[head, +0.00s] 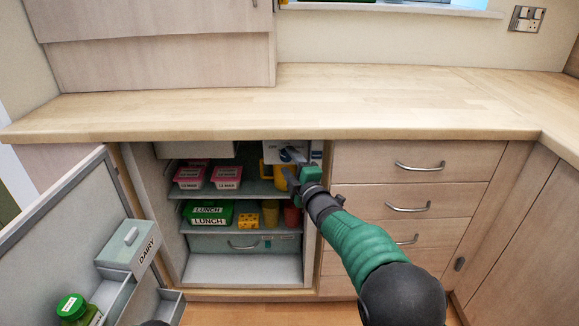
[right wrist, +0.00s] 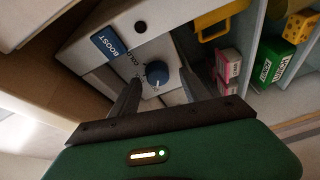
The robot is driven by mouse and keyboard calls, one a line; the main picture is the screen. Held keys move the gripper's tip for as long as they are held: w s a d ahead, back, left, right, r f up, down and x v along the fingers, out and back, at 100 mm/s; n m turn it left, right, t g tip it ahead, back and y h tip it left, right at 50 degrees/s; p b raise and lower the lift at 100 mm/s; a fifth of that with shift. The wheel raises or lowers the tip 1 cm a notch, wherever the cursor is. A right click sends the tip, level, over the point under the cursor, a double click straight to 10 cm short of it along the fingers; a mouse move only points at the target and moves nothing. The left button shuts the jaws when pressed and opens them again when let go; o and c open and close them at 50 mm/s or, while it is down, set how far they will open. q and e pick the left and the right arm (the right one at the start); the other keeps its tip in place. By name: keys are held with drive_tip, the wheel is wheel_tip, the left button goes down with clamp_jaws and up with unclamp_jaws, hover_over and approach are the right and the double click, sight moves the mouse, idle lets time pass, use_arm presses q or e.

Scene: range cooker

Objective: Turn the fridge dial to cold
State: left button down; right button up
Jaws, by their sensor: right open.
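The blue fridge dial (right wrist: 157,72) is on a pale control box (right wrist: 100,45) with a dark blue BOOST label and lettering beside the dial that seems to read COLD. In the head view the box (head: 271,153) hangs at the top right inside the open fridge, and my gripper partly covers the dial. My right gripper (head: 291,160) reaches in at the box. In the right wrist view its two dark fingers (right wrist: 158,86) are open, one on each side of the dial; I cannot tell whether they touch it. My left gripper is not in view.
The fridge door (head: 60,215) stands open at left with a DAIRY box (head: 128,247) and a green-lidded jar (head: 75,308). Pink tubs (head: 226,177), a yellow jug (head: 270,177) and a green LUNCH box (head: 208,214) stand on the shelves. The counter (head: 300,100) overhead is clear.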

drive_tip(key=shift+w+a+r, duration=0.1)
drive_tip(key=shift+w+a, duration=0.2)
drive_tip(key=shift+w, duration=0.1)
drive_tip(key=shift+d, duration=0.25)
drive_tip(key=shift+c, duration=0.7)
drive_tip(key=shift+a, duration=0.1)
clamp_jaws()
